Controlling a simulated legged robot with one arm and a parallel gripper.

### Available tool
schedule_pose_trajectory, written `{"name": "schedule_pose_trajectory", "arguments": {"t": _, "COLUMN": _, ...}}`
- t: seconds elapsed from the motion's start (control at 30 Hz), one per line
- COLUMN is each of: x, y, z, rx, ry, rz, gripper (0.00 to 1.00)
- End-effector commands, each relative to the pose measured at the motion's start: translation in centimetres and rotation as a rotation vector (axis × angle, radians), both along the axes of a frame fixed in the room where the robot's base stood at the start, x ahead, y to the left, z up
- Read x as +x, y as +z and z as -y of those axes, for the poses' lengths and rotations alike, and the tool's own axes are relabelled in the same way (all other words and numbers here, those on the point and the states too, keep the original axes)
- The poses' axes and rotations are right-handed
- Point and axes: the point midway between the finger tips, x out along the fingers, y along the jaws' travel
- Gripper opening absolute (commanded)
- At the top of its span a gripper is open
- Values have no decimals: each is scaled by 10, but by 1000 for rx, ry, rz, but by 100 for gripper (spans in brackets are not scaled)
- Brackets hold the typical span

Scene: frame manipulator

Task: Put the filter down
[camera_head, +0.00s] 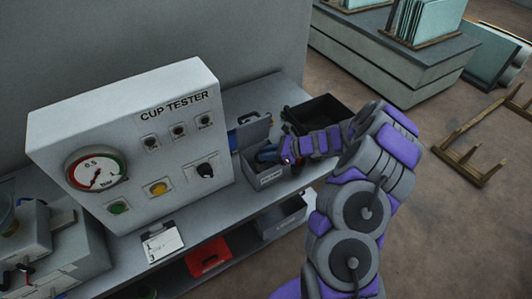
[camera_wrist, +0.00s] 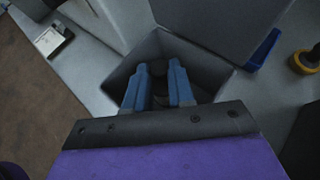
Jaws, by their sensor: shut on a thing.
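My gripper (camera_head: 268,155) reaches into the mouth of an open grey box (camera_head: 267,181) on the bench. In the wrist view, the two blue fingers of my gripper (camera_wrist: 159,75) point down inside the box (camera_wrist: 204,68). They are shut on a small dark thing, seemingly the filter (camera_wrist: 160,88), which shows only as a dark shape between them. Its lower part is hidden, and I cannot tell whether it touches the box floor. The box lid (camera_wrist: 215,22) stands open on the far side.
The white cup tester (camera_head: 130,140) with a gauge stands left of the box. A black tray (camera_head: 322,108) lies behind my gripper. A clipboard (camera_head: 161,241) lies at the bench front. A red container (camera_head: 208,258) and a grey bin (camera_head: 283,217) sit on the shelf below.

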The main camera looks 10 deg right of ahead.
Motion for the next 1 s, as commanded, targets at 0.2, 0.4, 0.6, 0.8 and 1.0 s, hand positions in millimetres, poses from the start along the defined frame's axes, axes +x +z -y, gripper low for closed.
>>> {"name": "schedule_pose_trajectory", "arguments": {"t": 0.2, "x": 0, "y": -7, "z": -1, "rx": -2, "ry": -1, "rz": 0, "gripper": 0}}
{"name": "schedule_pose_trajectory", "arguments": {"t": 0.4, "x": 1, "y": -12, "z": -3, "rx": -5, "ry": -1, "rz": -4, "gripper": 0}}
{"name": "schedule_pose_trajectory", "arguments": {"t": 0.6, "x": 0, "y": -13, "z": -1, "rx": -3, "ry": -1, "rz": -7, "gripper": 41}}
{"name": "schedule_pose_trajectory", "arguments": {"t": 0.8, "x": 0, "y": -14, "z": 1, "rx": -1, "ry": -2, "rz": -9, "gripper": 49}}
{"name": "schedule_pose_trajectory", "arguments": {"t": 1.0, "x": 0, "y": -11, "z": 0, "rx": -2, "ry": -2, "rz": -9, "gripper": 49}}
